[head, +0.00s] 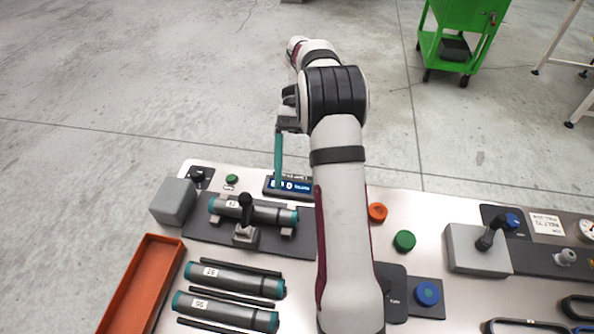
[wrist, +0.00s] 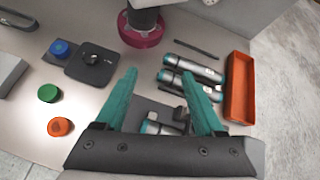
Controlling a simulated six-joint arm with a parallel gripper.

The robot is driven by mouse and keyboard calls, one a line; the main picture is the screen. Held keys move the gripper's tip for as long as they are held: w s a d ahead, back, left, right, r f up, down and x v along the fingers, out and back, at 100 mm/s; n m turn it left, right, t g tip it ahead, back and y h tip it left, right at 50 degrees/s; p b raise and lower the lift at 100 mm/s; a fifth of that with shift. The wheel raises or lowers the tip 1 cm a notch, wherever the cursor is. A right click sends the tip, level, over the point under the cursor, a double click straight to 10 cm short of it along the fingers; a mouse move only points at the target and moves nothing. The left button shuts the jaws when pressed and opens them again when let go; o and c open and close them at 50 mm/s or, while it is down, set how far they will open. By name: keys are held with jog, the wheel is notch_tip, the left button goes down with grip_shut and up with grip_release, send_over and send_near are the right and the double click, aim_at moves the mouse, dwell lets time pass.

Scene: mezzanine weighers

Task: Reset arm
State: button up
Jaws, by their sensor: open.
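My gripper (wrist: 165,100) is open in the wrist view, its two teal fingers apart with nothing between them. In the head view one teal finger (head: 278,160) hangs above the far edge of the bench, by a small blue display (head: 290,186). A silver cylinder with teal ends (head: 262,213) lies in a dark cradle under a black-knobbed clamp (head: 245,222). My gripper is above this cradle and apart from it. My forearm hides the middle of the bench in the head view.
Two more cylinders (head: 235,280) (head: 225,309) lie between black rails at front left, beside an orange tray (head: 140,282). Orange (head: 377,211), green (head: 404,240) and blue (head: 427,293) knobs and a grey switch box (head: 478,252) stand to the right. A green cart (head: 458,38) is on the floor behind.

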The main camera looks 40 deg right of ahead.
jog(key=shift+a+r, duration=0.1)
jog(key=s+a+r+n+t+h, duration=0.1)
jog(key=s+a+r+n+h, duration=0.1)
jog(key=s+a+r+h, duration=0.4)
jog(key=s+a+f+m+t, duration=0.1)
jog(key=s+a+f+t, duration=0.2)
jog(key=s+a, duration=0.2)
jog(key=s+a+f+m+t+y, duration=0.1)
jog(key=s+a+f+t, duration=0.2)
jog(key=s+a+t, duration=0.1)
jog(key=shift+s+a+f, duration=0.25)
jog(key=shift+s+a, duration=0.55)
jog(key=shift+a, duration=0.05)
